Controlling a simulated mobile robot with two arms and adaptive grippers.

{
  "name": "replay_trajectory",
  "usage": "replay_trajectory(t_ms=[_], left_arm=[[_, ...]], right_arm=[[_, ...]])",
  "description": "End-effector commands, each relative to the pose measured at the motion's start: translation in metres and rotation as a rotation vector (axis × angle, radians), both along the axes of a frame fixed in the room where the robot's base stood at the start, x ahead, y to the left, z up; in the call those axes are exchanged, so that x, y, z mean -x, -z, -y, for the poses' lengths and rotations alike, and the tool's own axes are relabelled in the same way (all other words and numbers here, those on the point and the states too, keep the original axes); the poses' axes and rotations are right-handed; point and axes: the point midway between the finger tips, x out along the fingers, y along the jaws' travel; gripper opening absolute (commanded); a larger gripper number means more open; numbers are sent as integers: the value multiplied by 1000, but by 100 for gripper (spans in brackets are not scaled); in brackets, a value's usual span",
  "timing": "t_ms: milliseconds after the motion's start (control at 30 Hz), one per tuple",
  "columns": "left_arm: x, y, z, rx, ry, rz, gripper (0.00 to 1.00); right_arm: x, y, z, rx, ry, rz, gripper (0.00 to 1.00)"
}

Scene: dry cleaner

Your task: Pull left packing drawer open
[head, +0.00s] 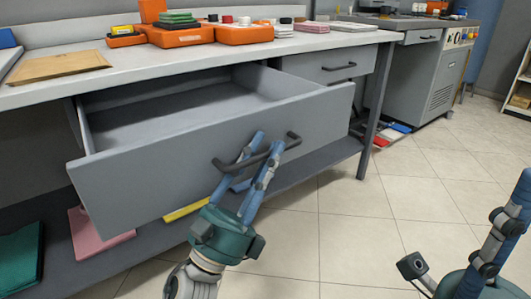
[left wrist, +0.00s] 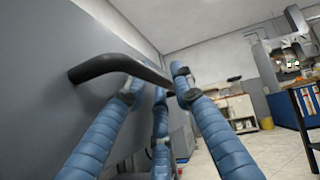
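The left packing drawer (head: 215,150) is grey and stands well out from under the bench, its empty inside showing. Its dark bar handle (head: 224,165) is on the front panel and crosses the left wrist view (left wrist: 105,65). My left gripper (head: 267,140) has its blue fingers on both sides of the bar, tips close together and past it; it seems shut on the handle. The fingers hide part of the bar. My right gripper (head: 466,225) is at the lower right, fingers spread, empty, away from the drawer and partly cut off.
The bench top (head: 330,38) carries orange boxes (head: 180,34) and a wooden board (head: 58,66). A second, closed drawer (head: 315,66) is to the right. A lower shelf (head: 285,185) holds folded cloths. Tiled floor (head: 350,235) is clear in front and to the right.

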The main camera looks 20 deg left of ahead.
Motion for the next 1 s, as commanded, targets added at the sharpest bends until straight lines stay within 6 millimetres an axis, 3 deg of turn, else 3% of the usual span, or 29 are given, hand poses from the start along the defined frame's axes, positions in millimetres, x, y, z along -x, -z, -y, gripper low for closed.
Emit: replay_trajectory(t_ms=[167,533,1000], left_arm=[[5,8,-3,1,-1,-5,24],[42,47,-21,1,0,-5,24],[49,52,-24,0,0,0,24]], right_arm=[[1,-1,0,3,1,5,40],[0,0,0,0,1,0,40],[0,0,0,-1,1,-1,40]])
